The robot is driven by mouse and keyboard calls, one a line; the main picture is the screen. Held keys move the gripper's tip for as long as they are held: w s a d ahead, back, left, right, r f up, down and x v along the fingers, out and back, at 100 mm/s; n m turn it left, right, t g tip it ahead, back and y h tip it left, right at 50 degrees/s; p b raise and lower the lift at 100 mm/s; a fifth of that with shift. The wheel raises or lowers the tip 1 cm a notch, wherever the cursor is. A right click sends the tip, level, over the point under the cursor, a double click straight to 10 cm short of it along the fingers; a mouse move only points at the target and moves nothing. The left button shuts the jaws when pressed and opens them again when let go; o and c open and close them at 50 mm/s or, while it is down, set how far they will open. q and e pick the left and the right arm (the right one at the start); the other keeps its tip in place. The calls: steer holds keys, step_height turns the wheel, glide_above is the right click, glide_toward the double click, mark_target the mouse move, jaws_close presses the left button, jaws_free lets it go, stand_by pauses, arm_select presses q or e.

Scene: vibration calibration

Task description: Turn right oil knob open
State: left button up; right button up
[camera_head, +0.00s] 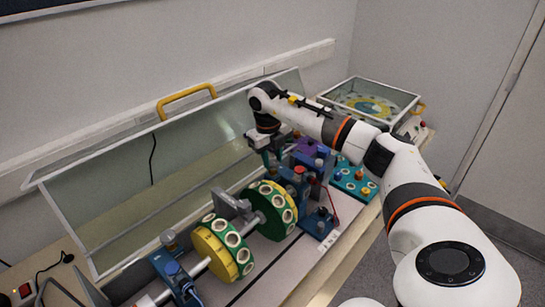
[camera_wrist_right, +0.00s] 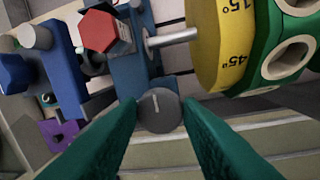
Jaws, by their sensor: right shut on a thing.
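The right oil knob (camera_wrist_right: 158,112) is a grey round cap with a pale line mark, on top of a blue bearing stand (camera_wrist_right: 126,62) in the right wrist view. My right gripper (camera_wrist_right: 160,104) has its two green fingers shut on the knob, one on each side. In the head view my right gripper (camera_head: 268,155) reaches down behind the green and yellow discs, and the knob cannot be made out there. A similar grey knob (camera_head: 168,238) sits on the left blue stand. My left gripper is not in view.
A shaft carries a yellow-green disc (camera_head: 222,248) and a second one (camera_head: 274,208) beside the stand. A red hex knob (camera_wrist_right: 100,31) is close to the fingers. A raised clear cover (camera_head: 150,180) with a yellow handle (camera_head: 186,97) stands behind.

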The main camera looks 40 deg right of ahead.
stand_by(0.3)
steer(key=o, duration=1)
steer(key=shift+c, duration=0.2)
step_height(320, 180, up, 12)
steer(key=a+b, duration=0.1)
steer(key=b, duration=0.1)
steer(key=shift+w+a, duration=0.1)
